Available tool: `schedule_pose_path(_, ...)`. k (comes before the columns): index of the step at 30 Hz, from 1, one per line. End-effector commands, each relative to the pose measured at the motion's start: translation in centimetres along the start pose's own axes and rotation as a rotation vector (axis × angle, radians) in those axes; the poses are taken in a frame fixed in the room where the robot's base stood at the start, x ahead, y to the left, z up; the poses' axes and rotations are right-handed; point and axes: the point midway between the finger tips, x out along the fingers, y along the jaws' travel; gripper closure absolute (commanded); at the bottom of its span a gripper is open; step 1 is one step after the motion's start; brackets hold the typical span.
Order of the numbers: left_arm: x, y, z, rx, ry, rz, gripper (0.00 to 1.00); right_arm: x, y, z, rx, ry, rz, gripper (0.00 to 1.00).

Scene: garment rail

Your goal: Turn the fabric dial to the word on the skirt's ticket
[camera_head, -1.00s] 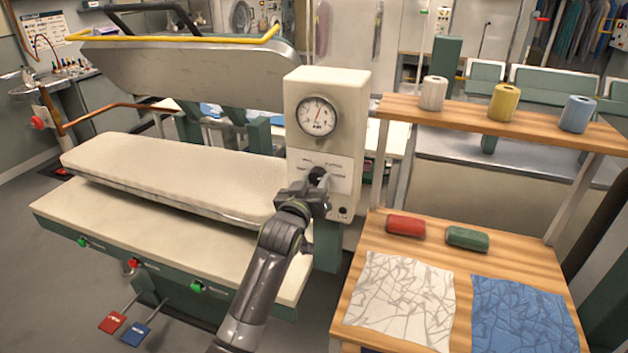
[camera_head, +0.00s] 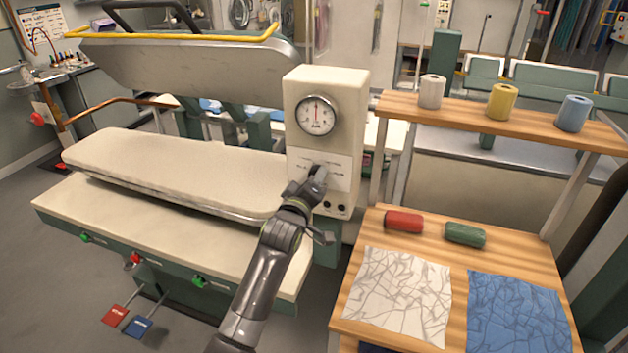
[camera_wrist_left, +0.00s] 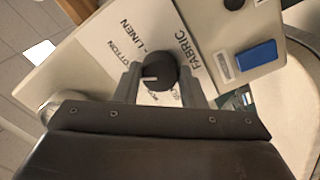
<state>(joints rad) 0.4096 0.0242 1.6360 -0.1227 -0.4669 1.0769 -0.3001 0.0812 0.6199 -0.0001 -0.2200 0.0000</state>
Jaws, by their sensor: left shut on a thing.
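The fabric dial is a black round knob (camera_wrist_left: 158,72) with a white pointer line, on a pale plate (camera_wrist_left: 110,38) of the white control box (camera_head: 345,100). The plate reads FABRIC, LINEN and COTTON; other words below the knob are partly hidden. In the left wrist view, the pointer line lies towards the left, below the word COTTON. My left gripper (camera_head: 316,180) is at the dial, its two fingers (camera_wrist_left: 159,84) shut on the knob from both sides. No skirt or ticket can be made out. My right gripper is out of view.
A gauge (camera_head: 317,116) sits above the dial. The padded pressing board (camera_head: 170,170) is at left under a raised press head (camera_head: 190,70). A wooden shelf stand (camera_head: 460,250) at right holds thread cones, red and green rolls and cloth squares. A blue block (camera_wrist_left: 257,55) is beside the plate.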

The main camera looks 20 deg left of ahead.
Motion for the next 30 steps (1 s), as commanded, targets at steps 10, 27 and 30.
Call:
schedule_pose_path(10, -0.01, -0.04, 0.02, -0.018, 0.0, -0.001, 0.86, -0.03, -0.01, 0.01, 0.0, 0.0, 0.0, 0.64)
schedule_pose_path(27, 0.0, -0.03, 0.01, -0.017, 0.0, 0.0, 0.42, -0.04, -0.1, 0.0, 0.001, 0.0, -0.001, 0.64)
schedule_pose_path(30, -0.14, -0.06, 0.03, -0.018, 0.0, -0.001, 0.42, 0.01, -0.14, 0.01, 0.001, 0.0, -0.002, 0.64)
